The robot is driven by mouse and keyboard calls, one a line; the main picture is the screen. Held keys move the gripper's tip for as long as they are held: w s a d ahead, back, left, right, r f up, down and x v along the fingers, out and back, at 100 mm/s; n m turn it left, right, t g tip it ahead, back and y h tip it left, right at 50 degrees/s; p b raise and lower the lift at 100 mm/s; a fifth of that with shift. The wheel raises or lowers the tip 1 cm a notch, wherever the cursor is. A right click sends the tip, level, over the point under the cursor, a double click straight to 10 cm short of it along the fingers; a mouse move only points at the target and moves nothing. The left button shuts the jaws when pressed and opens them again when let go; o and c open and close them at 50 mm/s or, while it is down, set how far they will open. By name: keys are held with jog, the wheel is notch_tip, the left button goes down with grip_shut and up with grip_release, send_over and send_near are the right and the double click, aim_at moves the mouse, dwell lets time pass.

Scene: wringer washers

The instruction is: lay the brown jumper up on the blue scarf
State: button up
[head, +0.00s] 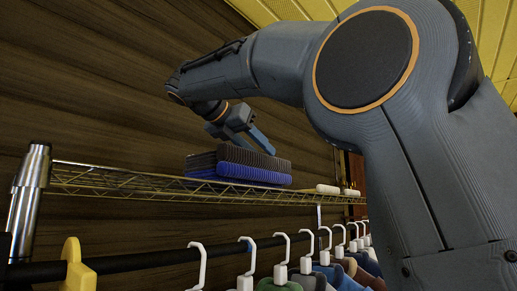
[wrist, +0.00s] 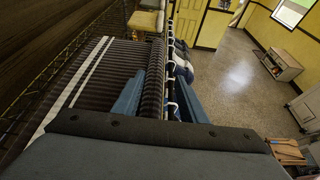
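The brown jumper (head: 254,158), a folded dark grey-brown ribbed stack, lies on the blue scarf (head: 255,175), which is folded on the wire shelf. The jumper's near edge lines up roughly with the scarf's. My gripper (head: 247,137) is just above the jumper, its blue fingers spread apart. In the wrist view my gripper (wrist: 158,100) has one finger over the jumper's top and the other out past its front edge. The jumper's ribbed fold (wrist: 153,85) shows between them, with a gap by the right finger. White stripes cross the jumper's top (wrist: 100,88). The wrist view does not show the scarf clearly.
The wire shelf (head: 120,183) runs along the wooden wall, with a metal post (head: 28,200) at left. White rolled items (head: 328,189) lie farther along it. Below is a rail of white hangers (head: 250,255) with clothes. The floor (wrist: 230,70) beyond is open.

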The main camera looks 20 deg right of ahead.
jog(key=shift+w+a+f, duration=0.15)
jog(key=shift+a+f, duration=0.1)
jog(key=shift+f, duration=0.2)
jog(key=v, duration=0.2)
jog(key=b+v, duration=0.1)
jog(key=v, duration=0.4)
jog(key=shift+d+r, duration=0.2)
jog(key=shift+r, duration=0.1)
jog(key=shift+s+a+r, duration=0.25)
jog(key=shift+s, duration=0.15)
